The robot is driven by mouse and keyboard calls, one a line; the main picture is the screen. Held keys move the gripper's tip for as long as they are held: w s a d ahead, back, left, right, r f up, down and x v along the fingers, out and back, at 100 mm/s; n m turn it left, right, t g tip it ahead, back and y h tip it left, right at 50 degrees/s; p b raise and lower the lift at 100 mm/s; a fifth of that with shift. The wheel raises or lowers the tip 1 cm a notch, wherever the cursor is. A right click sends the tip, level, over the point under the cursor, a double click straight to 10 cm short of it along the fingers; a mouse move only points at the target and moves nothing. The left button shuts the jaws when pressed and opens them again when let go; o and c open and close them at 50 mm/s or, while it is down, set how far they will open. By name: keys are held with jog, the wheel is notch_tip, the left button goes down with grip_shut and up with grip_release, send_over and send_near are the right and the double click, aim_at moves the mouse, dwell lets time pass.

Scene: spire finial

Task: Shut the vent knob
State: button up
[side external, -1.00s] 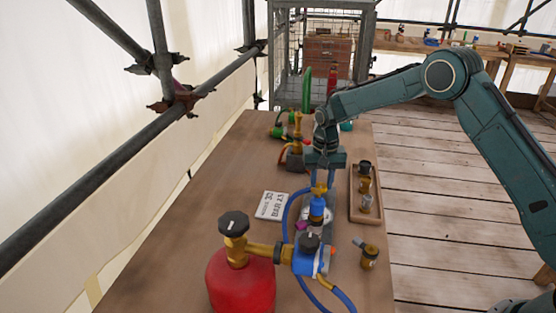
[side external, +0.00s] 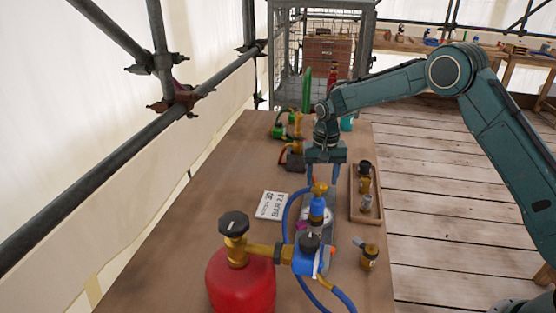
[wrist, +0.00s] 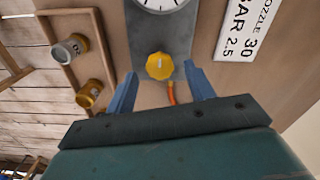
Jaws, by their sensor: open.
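A yellow faceted knob (wrist: 159,66) with a pale mark on top shows in the wrist view, just below a round gauge. I take it for the vent knob.
A red gas cylinder (side external: 240,282) with a black knob stands in front. A blue hose (side external: 288,215) curves beside the fitting. A label card (side external: 271,205) lies left.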

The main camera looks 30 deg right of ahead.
aim_at(321, 185)
notch_tip(321, 185, up, 12)
jog(key=shift+r, duration=0.15)
dwell(0.4)
jog(key=s+r+n+t, duration=0.3)
jog(key=s+r, duration=1.1)
jog(key=s, duration=0.5)
jog(key=s+f+n+t, duration=0.1)
jog(key=s, duration=0.8)
jog(key=s+f+n+t, duration=0.1)
jog(key=s+f+n, duration=0.1)
jog(key=s, duration=0.8)
jog(key=shift+s+d+f+t, duration=0.15)
jog(key=shift+s+f+t, duration=0.1)
jog(key=shift+f+t, duration=0.05)
